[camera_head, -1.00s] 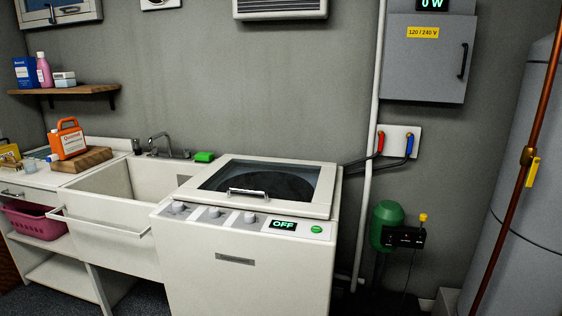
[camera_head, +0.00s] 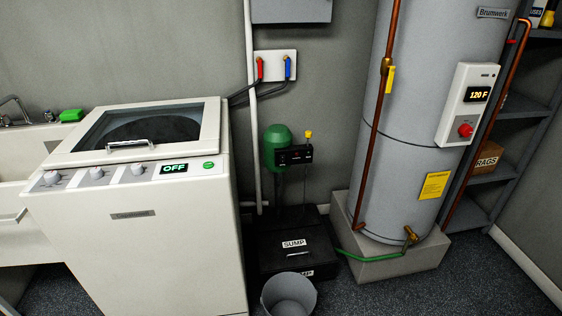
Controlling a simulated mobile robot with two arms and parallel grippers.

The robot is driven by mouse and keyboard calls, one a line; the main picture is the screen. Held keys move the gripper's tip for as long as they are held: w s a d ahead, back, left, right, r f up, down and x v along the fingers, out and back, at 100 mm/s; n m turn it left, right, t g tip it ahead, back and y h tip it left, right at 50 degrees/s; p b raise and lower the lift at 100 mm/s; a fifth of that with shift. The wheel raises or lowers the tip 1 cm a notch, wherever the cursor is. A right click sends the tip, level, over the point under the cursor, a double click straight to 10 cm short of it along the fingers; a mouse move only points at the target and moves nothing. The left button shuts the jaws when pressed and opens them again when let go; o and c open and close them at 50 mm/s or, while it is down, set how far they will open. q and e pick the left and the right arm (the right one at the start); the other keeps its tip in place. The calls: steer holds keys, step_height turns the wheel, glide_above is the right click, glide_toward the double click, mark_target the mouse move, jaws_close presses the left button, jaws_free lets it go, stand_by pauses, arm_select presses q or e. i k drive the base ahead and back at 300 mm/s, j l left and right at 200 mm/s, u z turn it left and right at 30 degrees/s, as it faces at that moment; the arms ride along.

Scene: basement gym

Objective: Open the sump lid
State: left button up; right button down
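The sump lid (camera_head: 292,236) is a flat black panel labelled "SUMP" on a low black box on the floor, between the washing machine and the water heater. It looks shut. A second label, partly hidden by a grey bucket (camera_head: 289,295), shows on the front of the sump box (camera_head: 268,266). The bucket stands right in front of the box. A green pump motor (camera_head: 277,145) with a black control box (camera_head: 294,155) and a yellow knob is above the back of the lid. Neither of my grippers is in view.
The white washing machine (camera_head: 140,215) stands left of the sump. The grey water heater (camera_head: 425,120) sits on a concrete plinth (camera_head: 390,262) to the right, with a green hose (camera_head: 370,257) running toward the sump. Open dark floor (camera_head: 440,295) lies at front right.

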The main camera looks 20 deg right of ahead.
mark_target(292, 248)
steer(key=i+l+z, duration=0.25)
steer(key=l, duration=0.35)
steer(key=i+l+z, duration=0.2)
steer(key=i+l, duration=0.25)
